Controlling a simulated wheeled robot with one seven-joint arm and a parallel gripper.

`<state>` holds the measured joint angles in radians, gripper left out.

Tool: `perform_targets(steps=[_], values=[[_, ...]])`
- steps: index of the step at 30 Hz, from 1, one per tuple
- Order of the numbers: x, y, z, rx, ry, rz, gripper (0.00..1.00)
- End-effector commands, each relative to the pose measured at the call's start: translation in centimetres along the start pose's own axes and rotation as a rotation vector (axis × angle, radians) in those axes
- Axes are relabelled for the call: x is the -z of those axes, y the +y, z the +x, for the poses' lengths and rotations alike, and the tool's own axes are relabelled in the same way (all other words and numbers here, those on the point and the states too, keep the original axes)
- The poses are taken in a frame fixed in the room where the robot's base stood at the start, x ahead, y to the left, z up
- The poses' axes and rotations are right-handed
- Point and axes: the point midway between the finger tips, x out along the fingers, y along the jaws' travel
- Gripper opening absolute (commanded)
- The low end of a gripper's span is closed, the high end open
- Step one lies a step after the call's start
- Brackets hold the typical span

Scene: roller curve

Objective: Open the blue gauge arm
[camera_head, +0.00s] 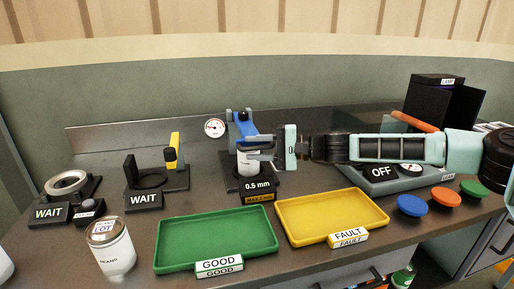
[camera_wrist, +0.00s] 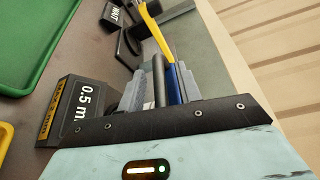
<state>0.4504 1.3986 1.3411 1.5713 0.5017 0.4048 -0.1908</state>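The blue gauge arm (camera_head: 243,128) is on the gauge stand at the middle of the bench, behind the 0.5 mm sign (camera_head: 258,185). It reaches forward above a white cylindrical part (camera_head: 247,161) in the gauge. My gripper (camera_head: 259,148) comes in from the right, at the gauge's front. In the wrist view my grey fingers (camera_wrist: 160,91) stand apart, with a dark bar (camera_wrist: 158,72) and a strip of the blue arm (camera_wrist: 173,82) showing between or just beyond them. I cannot tell whether the fingers touch the arm.
A round dial (camera_head: 215,128) stands left of the gauge. A yellow-armed WAIT station (camera_head: 174,150) is further left. A green GOOD tray (camera_head: 175,243) and a yellow FAULT tray (camera_head: 290,225) lie in front. An OFF box (camera_head: 380,172) and several coloured buttons are at right.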

Motion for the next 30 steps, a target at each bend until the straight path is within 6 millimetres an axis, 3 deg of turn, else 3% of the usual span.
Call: perform_targets(steps=[2,5,6,17,23,30], values=[[0.0,0.0,0.0,0.000,0.000,0.000,0.32],[0.0,0.0,0.0,0.000,-0.001,0.000,0.04],[0.0,0.0,0.0,0.000,-0.001,0.000,0.00],[-0.2,-1.2,-0.1,-0.012,-0.001,0.026,0.00],[-0.7,-4.3,-0.2,-0.048,-0.002,0.106,0.00],[-0.7,-9.7,-0.3,-0.118,-0.001,0.274,0.00]])
